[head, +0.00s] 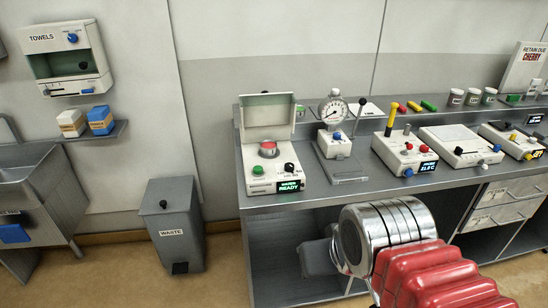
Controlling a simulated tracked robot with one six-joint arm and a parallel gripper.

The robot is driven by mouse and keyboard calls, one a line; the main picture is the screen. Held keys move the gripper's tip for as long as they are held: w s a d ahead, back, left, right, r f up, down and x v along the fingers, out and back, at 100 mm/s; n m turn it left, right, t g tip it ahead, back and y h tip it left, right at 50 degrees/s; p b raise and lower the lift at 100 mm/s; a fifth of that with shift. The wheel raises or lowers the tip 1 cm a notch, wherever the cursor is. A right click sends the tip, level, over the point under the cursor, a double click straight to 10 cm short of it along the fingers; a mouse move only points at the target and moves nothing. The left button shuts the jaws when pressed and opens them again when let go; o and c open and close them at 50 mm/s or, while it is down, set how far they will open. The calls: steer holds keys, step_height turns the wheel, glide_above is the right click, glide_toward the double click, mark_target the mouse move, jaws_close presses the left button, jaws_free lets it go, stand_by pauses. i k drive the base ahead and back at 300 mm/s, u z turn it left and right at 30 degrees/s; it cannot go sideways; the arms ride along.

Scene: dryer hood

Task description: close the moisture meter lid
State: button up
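The moisture meter (256,187) is most likely the white box at the left end of the grey bench; its only readable display word is READY, in green. Its lid (267,114) stands open, upright at the back of the box. A round reddish dish with a grey rim sits on top of the box, with a green button and a black knob in front. My gripper (316,258) shows as a grey part in front of the bench, below the bench top and apart from the meter. Its fingers cannot be made out, so its opening is unclear.
A dial gauge on a stand (334,112) stands just right of the meter. More control boxes (405,152) and small jars line the bench. A grey waste bin (173,225) stands on the floor to the left. The floor between bin and bench is clear.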

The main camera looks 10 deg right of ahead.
mark_target(264, 108)
steer(key=u, duration=0.05)
steer(key=i, duration=1)
steer(key=z, duration=0.1)
steer(key=k, duration=1.3)
steer(key=u, duration=0.3)
steer(key=i, duration=0.5)
steer(key=u, duration=1)
steer(key=i, duration=0.6)
steer(key=u, duration=0.2)
